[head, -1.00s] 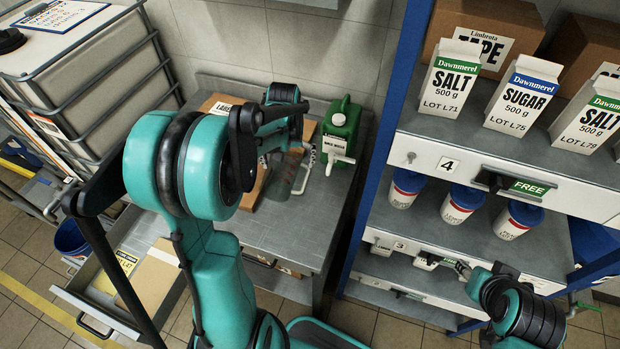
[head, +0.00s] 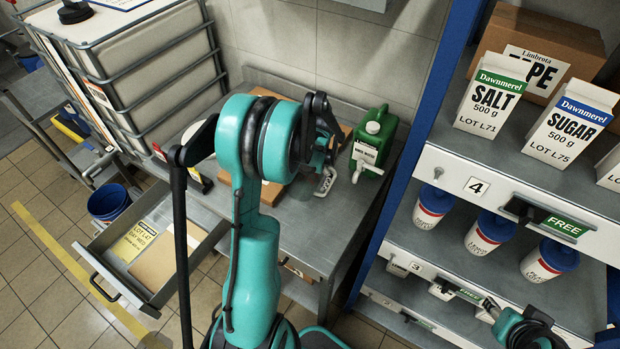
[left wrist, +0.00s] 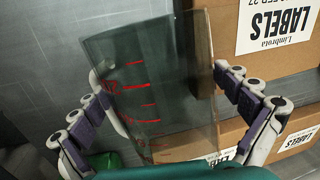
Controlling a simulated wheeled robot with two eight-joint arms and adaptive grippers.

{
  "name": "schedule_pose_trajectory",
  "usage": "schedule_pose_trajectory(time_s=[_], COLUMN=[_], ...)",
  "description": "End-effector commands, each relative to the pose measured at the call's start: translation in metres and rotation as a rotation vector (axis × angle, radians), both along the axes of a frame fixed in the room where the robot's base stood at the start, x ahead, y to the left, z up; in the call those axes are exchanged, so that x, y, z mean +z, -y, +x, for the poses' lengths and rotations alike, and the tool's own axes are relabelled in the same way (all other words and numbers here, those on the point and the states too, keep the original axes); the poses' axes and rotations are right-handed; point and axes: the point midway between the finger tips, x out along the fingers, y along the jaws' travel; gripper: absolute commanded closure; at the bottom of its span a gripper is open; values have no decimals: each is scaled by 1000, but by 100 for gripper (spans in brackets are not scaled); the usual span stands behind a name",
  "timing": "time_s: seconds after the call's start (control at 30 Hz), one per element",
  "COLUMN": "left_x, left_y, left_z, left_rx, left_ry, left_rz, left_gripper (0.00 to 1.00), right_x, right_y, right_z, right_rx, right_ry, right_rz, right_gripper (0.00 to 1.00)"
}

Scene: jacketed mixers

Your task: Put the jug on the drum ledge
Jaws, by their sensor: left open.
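The jug is a clear glass vessel (left wrist: 150,85) with red graduation marks, tilted in the left wrist view. It stands at the grey bench (head: 290,220); in the head view its faint clear wall (head: 302,188) is mostly hidden behind my left arm. My left gripper (head: 340,174) is at the jug, open, with one finger on each side of it in the left wrist view (left wrist: 160,75). Whether the fingers touch the glass is unclear. My right gripper (head: 492,308) is low at the right, by the shelf; its jaws are too small to judge. I cannot pick out the drum ledge.
A green canister (head: 373,145) stands close right of my left gripper. Cardboard boxes marked LABELS (left wrist: 275,25) are beside the jug. An open drawer (head: 150,245) sticks out from the bench. A blue-framed shelf (head: 410,110) with cartons and lidded tubs stands right; a caged tank (head: 150,70) stands left.

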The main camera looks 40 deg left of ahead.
Motion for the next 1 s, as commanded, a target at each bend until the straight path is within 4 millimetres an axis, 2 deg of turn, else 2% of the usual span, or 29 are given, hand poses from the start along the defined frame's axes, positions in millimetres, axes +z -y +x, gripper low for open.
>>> schedule_pose_trajectory(time_s=[0.13,0.17,0.3,0.37,0.43,0.47,0.77,0.87,1.0], left_x=[1,1,1,1,1,1,6,15,40], left_y=[0,0,0,0,0,0,1,1,1], left_z=[0,0,0,0,0,0,0,0,0], left_rx=[0,0,0,0,0,0,0,0,0], left_ry=[0,0,0,0,0,0,0,0,0], left_rz=[0,0,0,-1,-1,-1,-1,-1,0], left_gripper=[0,3,40,52,52,57,57,57,57], right_x=[1,1,1,1,1,1,3,7,16], right_y=[0,0,0,0,0,0,0,0,0], right_z=[0,0,0,0,0,0,0,0,0], right_rx=[0,0,0,0,0,0,0,0,0], right_ry=[0,0,0,0,0,0,0,0,0], right_rz=[0,0,0,0,0,0,0,0,0], right_gripper=[60,60,60,60,60,60,60,60,60])
